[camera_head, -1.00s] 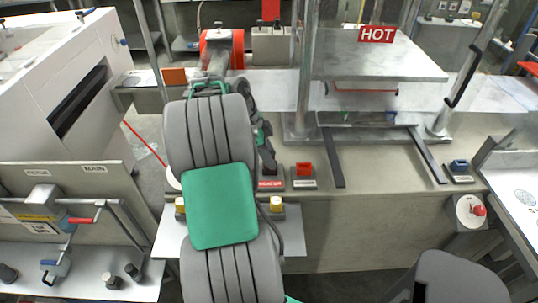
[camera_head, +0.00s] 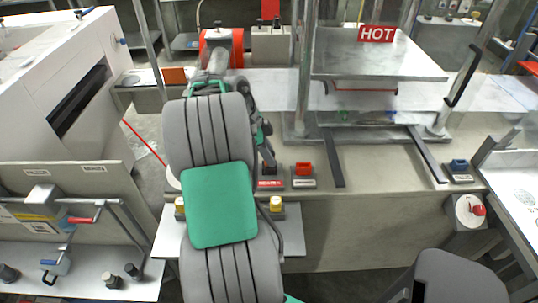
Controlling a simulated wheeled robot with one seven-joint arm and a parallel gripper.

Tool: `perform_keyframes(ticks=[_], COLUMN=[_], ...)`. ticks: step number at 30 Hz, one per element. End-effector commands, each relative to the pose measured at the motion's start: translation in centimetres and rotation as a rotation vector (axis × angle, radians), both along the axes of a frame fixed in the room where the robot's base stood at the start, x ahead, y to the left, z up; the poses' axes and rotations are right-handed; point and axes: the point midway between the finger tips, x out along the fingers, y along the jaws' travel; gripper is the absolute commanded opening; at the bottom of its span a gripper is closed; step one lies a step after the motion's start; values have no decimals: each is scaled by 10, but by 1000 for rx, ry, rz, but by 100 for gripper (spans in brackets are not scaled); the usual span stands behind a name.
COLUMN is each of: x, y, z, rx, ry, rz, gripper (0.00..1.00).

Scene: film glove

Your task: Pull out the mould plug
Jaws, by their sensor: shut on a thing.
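My arm reaches up the middle of the view and hides much of what is behind it. The dark end of my gripper (camera_head: 267,160) shows just past the arm's right edge, pointing down at a small holder with a red label (camera_head: 270,184) on the grey bench. The gripper is shut on the plug at this holder. The plug itself is mostly hidden, and the label is too small to read surely. I cannot tell whether the plug is still seated.
Right beside it stands a red block in a labelled holder (camera_head: 304,170). A blue block (camera_head: 459,165) sits farther right. A press plate with a HOT sign (camera_head: 377,35) and metal posts stands behind. A white machine (camera_head: 60,75) is at the left.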

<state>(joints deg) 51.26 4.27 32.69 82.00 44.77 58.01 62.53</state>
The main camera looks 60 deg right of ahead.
Motion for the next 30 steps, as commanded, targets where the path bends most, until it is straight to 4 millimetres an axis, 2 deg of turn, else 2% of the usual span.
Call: perform_keyframes(ticks=[3, 14, 30], x=[0, 1, 1], y=[-1, -1, -1], z=[7, 7, 32], rx=[-6, -5, -5], ry=[-3, -3, -3], rz=[-4, -2, -2], gripper=[0, 0, 0])
